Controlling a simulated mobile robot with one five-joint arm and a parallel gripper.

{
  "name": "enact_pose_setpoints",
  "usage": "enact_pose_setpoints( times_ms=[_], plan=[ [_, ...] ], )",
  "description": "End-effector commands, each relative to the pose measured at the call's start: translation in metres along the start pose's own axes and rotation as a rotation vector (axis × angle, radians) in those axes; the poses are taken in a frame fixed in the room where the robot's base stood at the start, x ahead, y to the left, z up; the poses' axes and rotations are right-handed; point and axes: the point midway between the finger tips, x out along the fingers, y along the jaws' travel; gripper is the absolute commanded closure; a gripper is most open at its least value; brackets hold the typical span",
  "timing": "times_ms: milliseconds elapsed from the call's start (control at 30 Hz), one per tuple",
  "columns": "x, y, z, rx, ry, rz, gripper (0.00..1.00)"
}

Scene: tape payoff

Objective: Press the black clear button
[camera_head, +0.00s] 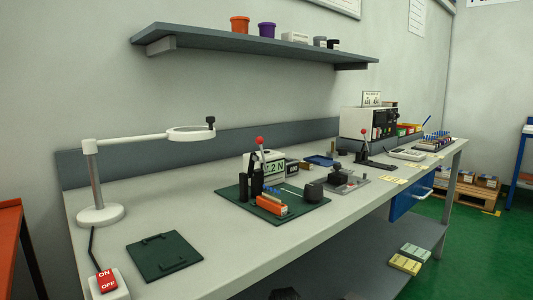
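A white display unit (265,161) showing digits and "N" stands on the long grey workbench, behind a dark green base plate (237,193). I cannot pick out a black clear button; any such button is too small or hidden here.
A second red-knobbed lever (364,132) is farther right. The bench's front left is mostly clear. A wall shelf (240,43) hangs above.

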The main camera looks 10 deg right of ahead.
Motion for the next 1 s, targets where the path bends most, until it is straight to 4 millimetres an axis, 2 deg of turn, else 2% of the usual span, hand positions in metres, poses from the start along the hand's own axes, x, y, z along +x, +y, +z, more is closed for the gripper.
enact_pose_setpoints(
  times_ms=[900, 1000],
  plan=[
    [0.0000, 0.0000, 0.0000, 0.000, 0.000, 0.000, 1.00],
    [-0.0072, 0.0000, 0.0000, 0.000, 0.000, 0.000, 1.00]
  ],
)
